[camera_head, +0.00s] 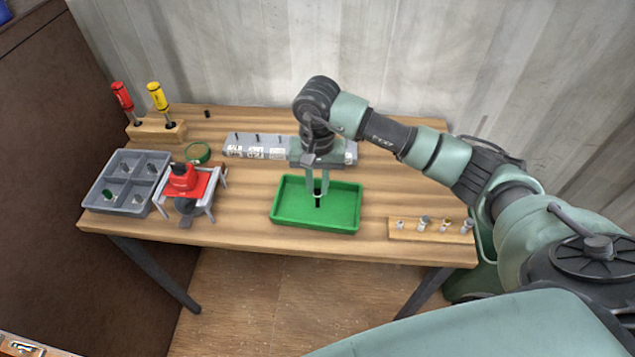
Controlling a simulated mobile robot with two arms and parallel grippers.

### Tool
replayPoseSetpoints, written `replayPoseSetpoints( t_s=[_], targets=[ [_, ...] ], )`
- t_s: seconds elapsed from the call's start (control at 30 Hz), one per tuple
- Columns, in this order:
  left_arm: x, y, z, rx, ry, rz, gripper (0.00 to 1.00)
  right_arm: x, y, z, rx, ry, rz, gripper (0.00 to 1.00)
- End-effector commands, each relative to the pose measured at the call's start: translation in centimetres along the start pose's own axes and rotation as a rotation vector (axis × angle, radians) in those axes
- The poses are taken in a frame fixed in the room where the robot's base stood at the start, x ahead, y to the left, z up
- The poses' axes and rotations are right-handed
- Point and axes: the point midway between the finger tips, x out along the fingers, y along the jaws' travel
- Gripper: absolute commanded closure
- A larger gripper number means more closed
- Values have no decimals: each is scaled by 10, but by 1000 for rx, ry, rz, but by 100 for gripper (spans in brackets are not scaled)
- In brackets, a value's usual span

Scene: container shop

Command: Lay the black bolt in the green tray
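The green tray (345,226) sits near the front middle of the wooden table. My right gripper (317,193) points down over the tray, its two fingers visibly apart. The black bolt (318,202) shows as a short dark upright streak between and just below the fingertips, with a gap on each side of it. It appears to be in the tray, but whether it rests flat on the floor is too small to tell. My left gripper is not in view.
A grey label rack (250,147) with upright bolts stands behind the tray. A wooden strip (431,235) with several small parts is at right. At left are a grey divided bin (118,204), a red-topped stand (187,187) and a screwdriver block (157,132).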

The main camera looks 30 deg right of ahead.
Motion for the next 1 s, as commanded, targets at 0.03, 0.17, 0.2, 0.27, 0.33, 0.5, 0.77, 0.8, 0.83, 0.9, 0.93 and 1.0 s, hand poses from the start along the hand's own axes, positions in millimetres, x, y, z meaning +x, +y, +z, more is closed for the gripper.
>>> replayPoseSetpoints(
  t_s=[0.03,0.17,0.2,0.27,0.33,0.5,0.77,0.8,0.83,0.9,0.93,1.0],
  targets=[
    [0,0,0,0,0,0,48,0,0,0,0,0,0,66],
    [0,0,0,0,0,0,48,-1,0,0,0,0,0,64],
    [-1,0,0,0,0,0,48,-1,0,0,0,0,0,64],
    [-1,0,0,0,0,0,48,-1,0,0,0,0,0,64],
    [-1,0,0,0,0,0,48,-1,0,0,0,0,0,64],
    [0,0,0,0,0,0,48,-8,-1,-1,0,4,-3,64],
    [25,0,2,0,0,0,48,-60,-1,-2,0,8,-4,64],
    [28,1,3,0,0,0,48,-69,-1,-2,-1,7,-4,64],
    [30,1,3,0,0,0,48,-76,-1,-1,-1,7,-3,64],
    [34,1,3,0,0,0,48,-90,-1,-1,0,6,-4,64],
    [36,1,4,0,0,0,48,-95,-1,-1,-1,6,-3,64],
    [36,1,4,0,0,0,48,-107,0,-1,0,5,-1,64]
  ],
)
